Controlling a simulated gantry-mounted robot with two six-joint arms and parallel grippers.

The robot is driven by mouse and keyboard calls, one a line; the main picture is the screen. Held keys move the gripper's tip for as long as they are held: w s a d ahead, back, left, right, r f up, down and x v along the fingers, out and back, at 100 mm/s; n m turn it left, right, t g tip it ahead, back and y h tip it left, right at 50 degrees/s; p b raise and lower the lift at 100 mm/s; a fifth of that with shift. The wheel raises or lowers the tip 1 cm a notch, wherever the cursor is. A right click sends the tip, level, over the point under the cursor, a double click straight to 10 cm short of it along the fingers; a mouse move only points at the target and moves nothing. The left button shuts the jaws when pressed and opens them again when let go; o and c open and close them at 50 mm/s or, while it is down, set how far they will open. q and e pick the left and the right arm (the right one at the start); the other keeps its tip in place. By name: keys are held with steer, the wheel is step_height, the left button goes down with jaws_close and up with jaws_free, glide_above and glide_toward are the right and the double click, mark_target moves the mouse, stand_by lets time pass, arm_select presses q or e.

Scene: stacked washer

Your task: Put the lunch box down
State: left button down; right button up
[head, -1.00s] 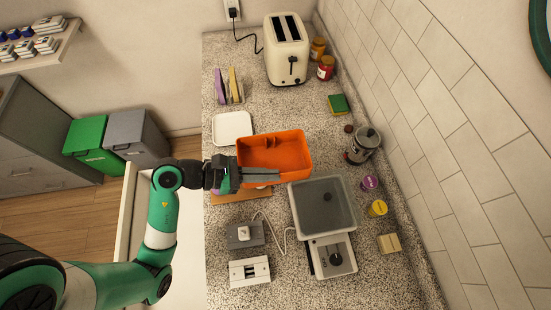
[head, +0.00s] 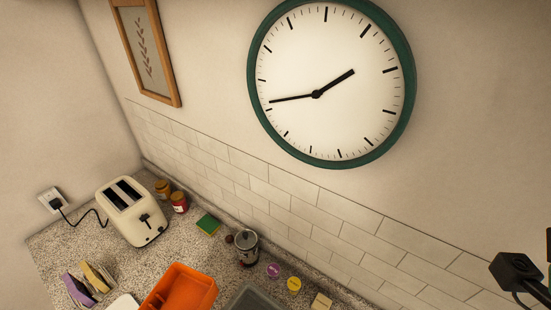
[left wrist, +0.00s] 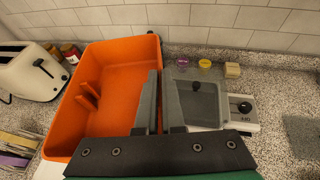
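The orange lunch box (head: 180,288) is open-topped and shows at the bottom edge of the head view, cut off by the frame. It fills the left half of the left wrist view (left wrist: 122,78), with a small divider inside. My left gripper (left wrist: 160,78) has its two grey fingers close together at the box's right wall, one on each side of it. It looks shut on that wall. The underside of the box is hidden, so I cannot tell whether it touches the counter.
A grey lidded container (left wrist: 198,98) and a white device with a black knob (left wrist: 240,112) stand right of the box.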

arm_select(q)
steer(key=r+p, duration=0.1)
steer(key=r, duration=0.1)
steer(key=s+r+p, duration=0.1)
steer(key=r, duration=0.1)
steer(key=shift+r+p, duration=0.3)
steer(key=shift+r, duration=0.05)
steer(key=shift+f, duration=0.1)
arm_select(e)
step_height(320, 180, up, 4)
steer(key=shift+r, duration=0.15)
